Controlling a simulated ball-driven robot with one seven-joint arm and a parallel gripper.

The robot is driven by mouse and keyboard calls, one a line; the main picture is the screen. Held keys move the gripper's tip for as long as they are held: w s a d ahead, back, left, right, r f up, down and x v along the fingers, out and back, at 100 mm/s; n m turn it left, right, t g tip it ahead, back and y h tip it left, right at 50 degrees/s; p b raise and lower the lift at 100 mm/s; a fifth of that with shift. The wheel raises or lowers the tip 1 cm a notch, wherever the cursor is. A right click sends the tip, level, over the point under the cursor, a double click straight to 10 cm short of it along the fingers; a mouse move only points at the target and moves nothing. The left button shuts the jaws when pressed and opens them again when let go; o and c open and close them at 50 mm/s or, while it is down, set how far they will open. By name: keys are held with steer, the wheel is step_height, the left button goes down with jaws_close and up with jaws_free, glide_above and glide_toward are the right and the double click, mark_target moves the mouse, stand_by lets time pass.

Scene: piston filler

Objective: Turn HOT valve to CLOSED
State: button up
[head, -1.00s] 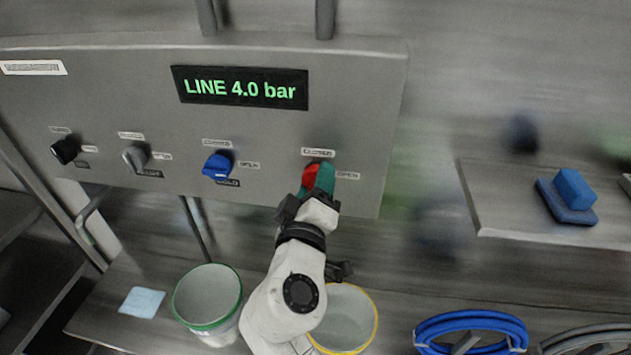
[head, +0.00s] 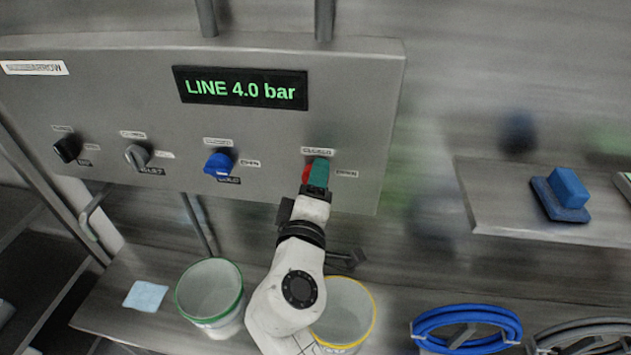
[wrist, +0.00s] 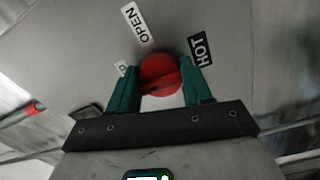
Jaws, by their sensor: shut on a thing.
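The red HOT valve knob (head: 307,172) is at the right end of the steel panel, mostly behind my gripper (head: 318,172). Its CLOSED label (head: 317,152) is above it and its OPEN label (head: 347,174) to its right. In the wrist view the red knob (wrist: 160,74) sits between the two teal fingers of my gripper (wrist: 161,82), which is shut on it. The HOT label (wrist: 200,49) and OPEN label (wrist: 140,24) also show there. A dark mark lies on the knob's lower side, but I cannot tell its exact setting.
The panel display (head: 240,88) reads LINE 4.0 bar. A blue knob (head: 218,165), a grey knob (head: 137,156) and a black knob (head: 67,149) are to the left. A green-rimmed bucket (head: 210,292) and yellow-rimmed bucket (head: 345,312) stand below.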

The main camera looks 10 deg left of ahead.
steer(key=shift+a, duration=0.1)
steer(key=o, duration=1)
steer(key=shift+o, duration=0.2)
steer(key=s+b, duration=0.2)
steer(key=s, duration=0.9)
steer(key=shift+a, duration=0.15)
